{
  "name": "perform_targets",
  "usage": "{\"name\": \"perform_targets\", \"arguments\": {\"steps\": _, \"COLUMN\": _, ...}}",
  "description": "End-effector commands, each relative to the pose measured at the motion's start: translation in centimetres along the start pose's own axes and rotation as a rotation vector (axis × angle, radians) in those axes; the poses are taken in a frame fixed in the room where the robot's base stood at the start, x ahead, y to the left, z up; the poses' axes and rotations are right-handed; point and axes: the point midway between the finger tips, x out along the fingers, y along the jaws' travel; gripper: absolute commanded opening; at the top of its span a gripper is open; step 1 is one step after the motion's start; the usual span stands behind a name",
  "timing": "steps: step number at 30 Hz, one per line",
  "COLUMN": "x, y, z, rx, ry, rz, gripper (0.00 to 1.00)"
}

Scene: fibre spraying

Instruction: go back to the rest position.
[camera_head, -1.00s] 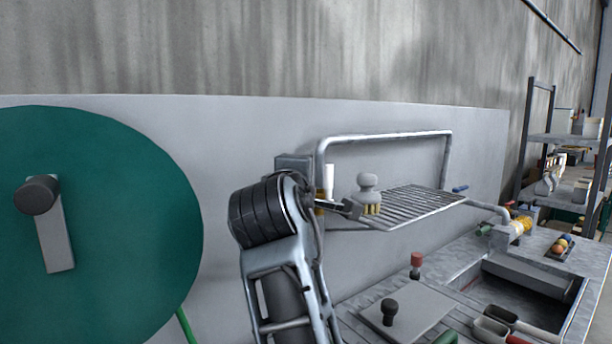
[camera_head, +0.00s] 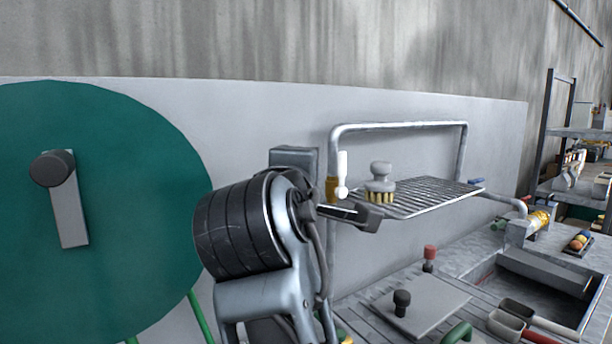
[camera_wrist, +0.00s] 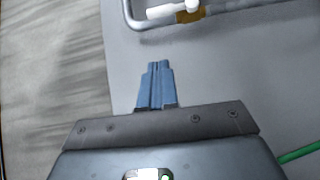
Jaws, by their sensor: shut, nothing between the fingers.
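My gripper (camera_wrist: 157,66) shows in the wrist view with its two blue fingers together and nothing between them. It points toward the pale wall panel (camera_wrist: 225,75), with the white valve lever (camera_wrist: 172,11) and brass valve on the pipe beyond its tips and apart from them in the picture. In the head view my arm rises at the centre, left of the wire rack (camera_head: 425,198). The fingertips cannot be made out clearly there. The white lever (camera_head: 342,172) stands upright just behind my wrist.
A brush (camera_head: 380,182) stands on the rack. A green hose reel (camera_head: 110,240) fills the left, with a green hose (camera_wrist: 298,153) below. A sink with scoops (camera_head: 510,325), a board and a shelf (camera_head: 575,132) are at the right.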

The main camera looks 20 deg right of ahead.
Motion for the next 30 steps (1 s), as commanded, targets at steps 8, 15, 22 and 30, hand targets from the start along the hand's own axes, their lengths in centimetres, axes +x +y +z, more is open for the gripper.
{"name": "perform_targets", "arguments": {"steps": 8, "x": 0.1, "y": -0.8, "z": 0.1, "rx": -0.002, "ry": 0.007, "rz": 0.0, "gripper": 0.0}}
{"name": "perform_targets", "arguments": {"steps": 15, "x": -0.1, "y": -8.0, "z": 1.3, "rx": 0.017, "ry": 0.11, "rz": -0.002, "gripper": 0.0}}
{"name": "perform_targets", "arguments": {"steps": 22, "x": -2.3, "y": -16.8, "z": 3.9, "rx": 0.099, "ry": 0.252, "rz": -0.05, "gripper": 0.0}}
{"name": "perform_targets", "arguments": {"steps": 30, "x": -7.3, "y": -25.5, "z": 8.5, "rx": 0.263, "ry": 0.386, "rz": -0.168, "gripper": 0.0}}
